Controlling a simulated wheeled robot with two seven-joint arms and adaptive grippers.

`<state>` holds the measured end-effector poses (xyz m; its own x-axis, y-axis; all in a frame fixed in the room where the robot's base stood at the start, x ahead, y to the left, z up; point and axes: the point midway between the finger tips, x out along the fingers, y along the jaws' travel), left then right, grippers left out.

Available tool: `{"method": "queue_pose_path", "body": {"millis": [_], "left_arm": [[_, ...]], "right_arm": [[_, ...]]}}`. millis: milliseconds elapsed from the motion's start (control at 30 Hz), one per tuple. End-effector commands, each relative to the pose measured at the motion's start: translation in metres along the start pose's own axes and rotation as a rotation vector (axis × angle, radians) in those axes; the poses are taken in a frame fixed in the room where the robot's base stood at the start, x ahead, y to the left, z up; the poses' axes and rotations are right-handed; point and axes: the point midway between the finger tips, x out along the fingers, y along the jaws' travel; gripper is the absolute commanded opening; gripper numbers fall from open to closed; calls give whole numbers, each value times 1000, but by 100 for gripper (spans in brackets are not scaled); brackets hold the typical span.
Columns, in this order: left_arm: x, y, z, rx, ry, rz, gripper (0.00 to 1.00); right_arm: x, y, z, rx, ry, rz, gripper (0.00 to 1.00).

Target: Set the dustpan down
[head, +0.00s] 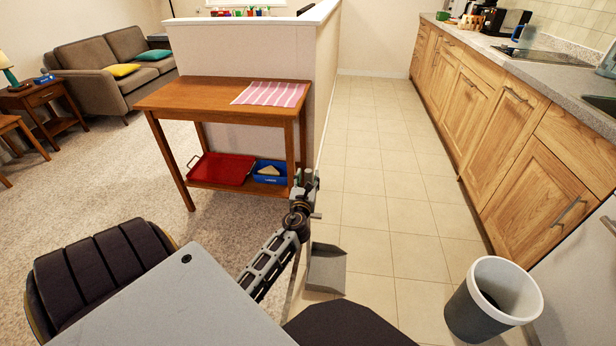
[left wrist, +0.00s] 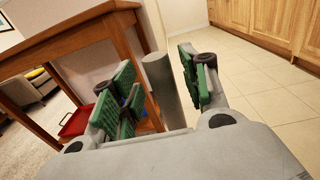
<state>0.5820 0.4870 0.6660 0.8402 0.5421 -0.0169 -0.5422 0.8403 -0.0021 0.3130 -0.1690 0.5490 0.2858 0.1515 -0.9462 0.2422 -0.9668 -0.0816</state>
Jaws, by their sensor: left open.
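The grey dustpan (head: 326,268) is low at the tile floor, right beside my left arm, with its flat pan showing in the head view. My left gripper (head: 306,180) is in front of the wooden table's right end. In the left wrist view my left gripper (left wrist: 158,78) is open, its green-padded fingers spread on either side of a grey upright post (left wrist: 162,88), which looks like the dustpan's handle. A gap shows at the post's sides. My arm hides part of the dustpan in the head view. My right gripper is not in view.
A wooden table (head: 215,95) bears a pink striped cloth (head: 270,94); its lower shelf holds a red tray (head: 222,169) and a blue box (head: 268,172). A grey bin (head: 480,310) stands at right by the cabinets (head: 480,95). The tile aisle (head: 375,170) is clear.

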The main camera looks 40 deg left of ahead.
Motion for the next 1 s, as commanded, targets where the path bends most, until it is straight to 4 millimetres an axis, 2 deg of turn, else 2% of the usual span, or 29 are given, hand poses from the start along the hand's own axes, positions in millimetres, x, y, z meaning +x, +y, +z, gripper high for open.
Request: {"method": "queue_pose_path", "body": {"millis": [700,1000], "left_arm": [[-72,0,0,0,1,0,45],[-96,0,0,1,0,0,45]], "right_arm": [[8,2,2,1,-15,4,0],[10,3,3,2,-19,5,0]]}}
